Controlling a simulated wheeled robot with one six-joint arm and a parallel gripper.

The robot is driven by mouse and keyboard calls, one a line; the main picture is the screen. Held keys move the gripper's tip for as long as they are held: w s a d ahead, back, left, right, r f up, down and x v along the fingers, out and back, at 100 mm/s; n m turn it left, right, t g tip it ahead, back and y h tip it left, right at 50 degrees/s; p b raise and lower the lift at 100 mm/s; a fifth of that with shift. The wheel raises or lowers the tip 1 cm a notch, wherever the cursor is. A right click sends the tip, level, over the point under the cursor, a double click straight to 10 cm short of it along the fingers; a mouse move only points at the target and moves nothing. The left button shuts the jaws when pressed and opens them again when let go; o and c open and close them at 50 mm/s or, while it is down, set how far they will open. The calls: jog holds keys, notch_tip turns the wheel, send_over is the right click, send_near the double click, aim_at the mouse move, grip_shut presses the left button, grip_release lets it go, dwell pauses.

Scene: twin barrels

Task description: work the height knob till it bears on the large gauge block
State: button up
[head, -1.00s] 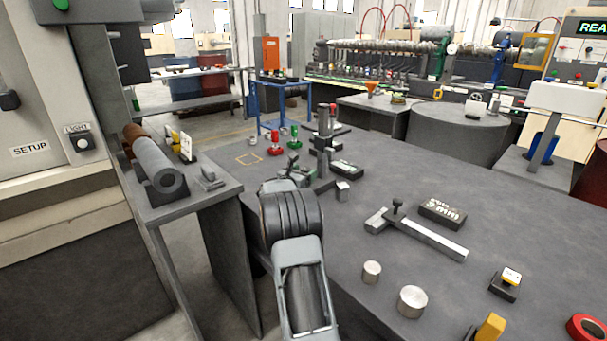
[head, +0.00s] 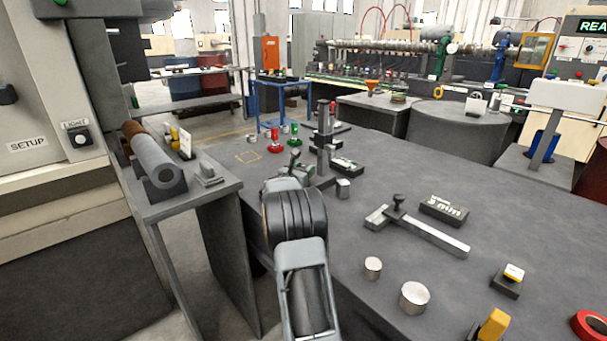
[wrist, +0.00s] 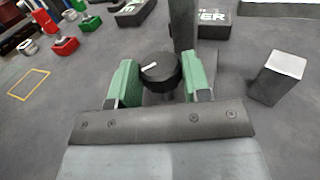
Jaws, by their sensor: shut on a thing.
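My gripper (wrist: 160,82) is shut on a round black knob (wrist: 160,68) with a white pointer line, one green finger pad on each side. The knob sits in front of the upright column (wrist: 182,24) of a height stand. In the head view the stand's grey column (head: 323,130) rises just beyond my gripper (head: 295,162), where the knob cannot be made out. A bright steel block (wrist: 278,76) stands upright on the table to the right of the stand, apart from it; it also shows in the head view (head: 343,188). What lies under the stand's carriage is hidden.
Red (wrist: 65,46) and green (wrist: 90,22) pieces stand left of the stand, near a yellow outlined square (wrist: 28,84). A black labelled block (head: 444,210), a T-shaped metal tool (head: 430,236) and steel cylinders (head: 414,297) lie to the right. Open tabletop lies between them.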

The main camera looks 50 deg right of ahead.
jog(key=t+b, duration=0.1)
jog(key=n+t+b, duration=0.1)
jog(key=b, duration=0.1)
jog(key=f+n+t+y+b, duration=0.1)
jog(key=shift+s+d+b, duration=0.1)
jog(key=shift+s+b, duration=0.15)
jog(key=shift+b, duration=0.1)
jog(key=n+t+y+b, duration=0.1)
jog(key=t+b, duration=0.1)
jog(key=b, duration=0.3)
jog(key=shift+n, duration=0.3)
jog(key=t+b, duration=0.1)
jog(key=b, duration=0.1)
jog(key=n+t+y+b, duration=0.1)
jog(key=b, duration=0.2)
jog(key=shift+s+d+r+y, duration=0.1)
jog(key=shift+s+r+y, duration=0.1)
jog(key=shift+y, duration=0.1)
jog(key=shift+n, duration=0.3)
jog(key=shift+w+r+b, duration=0.1)
jog(key=shift+r+b, duration=0.15)
jog(key=shift+b, duration=0.3)
jog(key=o, duration=0.9)
jog(key=shift+o, duration=0.2)
